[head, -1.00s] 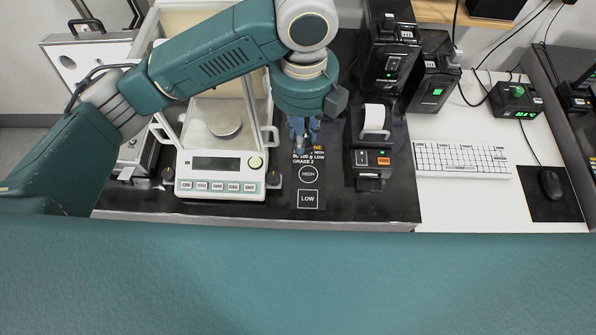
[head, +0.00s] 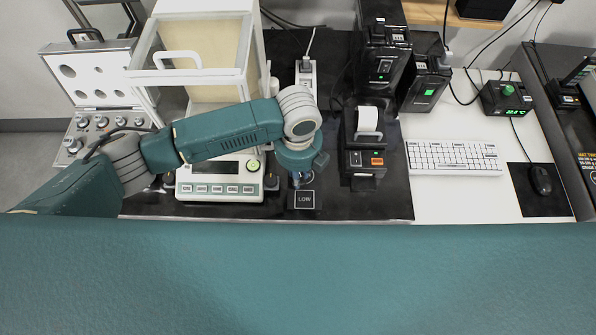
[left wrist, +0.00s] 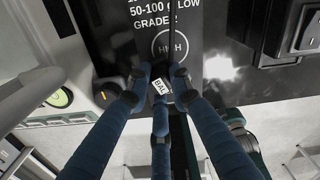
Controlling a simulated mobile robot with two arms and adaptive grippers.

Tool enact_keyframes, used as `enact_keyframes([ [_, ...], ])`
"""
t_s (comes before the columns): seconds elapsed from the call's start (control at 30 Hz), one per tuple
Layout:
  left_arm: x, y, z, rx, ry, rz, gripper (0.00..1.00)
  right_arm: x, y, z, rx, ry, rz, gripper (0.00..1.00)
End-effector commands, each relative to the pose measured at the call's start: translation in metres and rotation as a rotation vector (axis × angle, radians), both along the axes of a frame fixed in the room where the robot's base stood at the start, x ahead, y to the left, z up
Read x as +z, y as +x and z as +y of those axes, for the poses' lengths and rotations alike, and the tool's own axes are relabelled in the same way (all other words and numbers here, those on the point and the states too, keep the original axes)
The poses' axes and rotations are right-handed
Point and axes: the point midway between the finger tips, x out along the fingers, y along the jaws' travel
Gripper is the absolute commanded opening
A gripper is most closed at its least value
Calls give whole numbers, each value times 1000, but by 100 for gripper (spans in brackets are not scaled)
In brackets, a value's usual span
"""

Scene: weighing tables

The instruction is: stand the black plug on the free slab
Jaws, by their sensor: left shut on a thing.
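My left gripper (head: 302,180) is above the front of the black slab (head: 350,206), right of the balance. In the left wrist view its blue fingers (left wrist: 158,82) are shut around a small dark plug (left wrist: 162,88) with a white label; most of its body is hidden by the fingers. A thin dark cable runs up the picture from the fingers. The gripper is over the printed HIGH and LOW marks (head: 305,199). I cannot tell whether the plug touches the slab, or which slab is the free one. My right gripper is not in view.
The balance (head: 218,189) stands left of the gripper, a small printer (head: 366,158) to the right. A power strip (head: 306,75) lies behind. Farther right are a white table (head: 455,197), a keyboard (head: 453,157) and a mouse (head: 540,180). The slab's front right is bare.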

Motion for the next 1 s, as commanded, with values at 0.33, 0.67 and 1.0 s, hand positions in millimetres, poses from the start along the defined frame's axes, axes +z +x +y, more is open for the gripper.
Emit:
enact_keyframes([
  [0.33, -4, 0, 0, 0, 0, 0, 0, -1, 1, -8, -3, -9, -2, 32],
  [0.67, -4, 0, 0, 0, 0, 0, 39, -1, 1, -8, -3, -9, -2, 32],
  [1.0, 24, 1, -1, -2, -3, -5, 39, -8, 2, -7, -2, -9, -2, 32],
])
